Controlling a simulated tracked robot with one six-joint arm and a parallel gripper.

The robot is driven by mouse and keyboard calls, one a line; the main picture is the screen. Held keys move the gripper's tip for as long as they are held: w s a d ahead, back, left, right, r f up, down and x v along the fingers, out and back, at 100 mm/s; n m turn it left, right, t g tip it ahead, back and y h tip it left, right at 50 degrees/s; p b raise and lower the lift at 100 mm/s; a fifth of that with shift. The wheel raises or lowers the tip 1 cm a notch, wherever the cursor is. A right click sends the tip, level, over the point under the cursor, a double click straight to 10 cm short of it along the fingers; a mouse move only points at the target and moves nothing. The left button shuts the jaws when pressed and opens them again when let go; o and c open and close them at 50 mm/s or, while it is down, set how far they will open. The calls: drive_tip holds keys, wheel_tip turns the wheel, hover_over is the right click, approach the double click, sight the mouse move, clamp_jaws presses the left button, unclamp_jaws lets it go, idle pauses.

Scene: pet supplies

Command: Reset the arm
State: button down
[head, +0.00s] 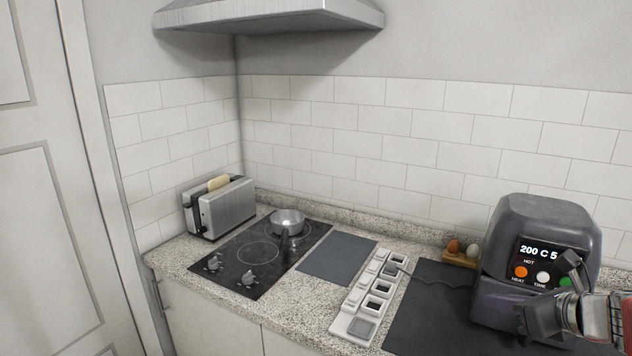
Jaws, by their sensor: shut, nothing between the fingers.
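My gripper (541,318) shows at the lower right edge of the head view, with part of my arm behind it. It is shut and holds nothing. It is in front of the dark air fryer (548,224) in the picture and covers part of its lower right front. I cannot tell whether it touches the fryer. The fryer's display reads "200 C 5", with the rest cut off by the view or hidden, and lit buttons sit below it.
A toaster (227,209) with bread stands at the back left. A pot (287,221) sits on the black hob (235,262). A white socket strip (355,327) with a cable and an egg holder (459,260) lie between. A dark mat (337,258) is bare. A hood (270,15) hangs above.

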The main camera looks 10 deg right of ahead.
drive_tip(key=s+a+f+n+g+y, duration=0.1)
drive_tip(key=s+a+n+g, duration=0.1)
drive_tip(key=a+n, duration=0.6)
drive_tip(key=s+a+f+n+g, duration=0.1)
drive_tip(key=s+a+n+g, duration=0.1)
drive_tip(key=a+n, duration=0.55)
drive_tip(key=s+a+f+n+g+h, duration=0.1)
drive_tip(key=s+a+n+h, duration=0.2)
drive_tip(key=s+a+n, duration=0.6)
drive_tip(key=s+n, duration=0.1)
drive_tip(key=n, duration=0.8)
drive_tip(key=shift+s+a+f+g, duration=0.3)
drive_tip(key=shift+f, duration=0.1)
drive_tip(key=shift+d, duration=0.15)
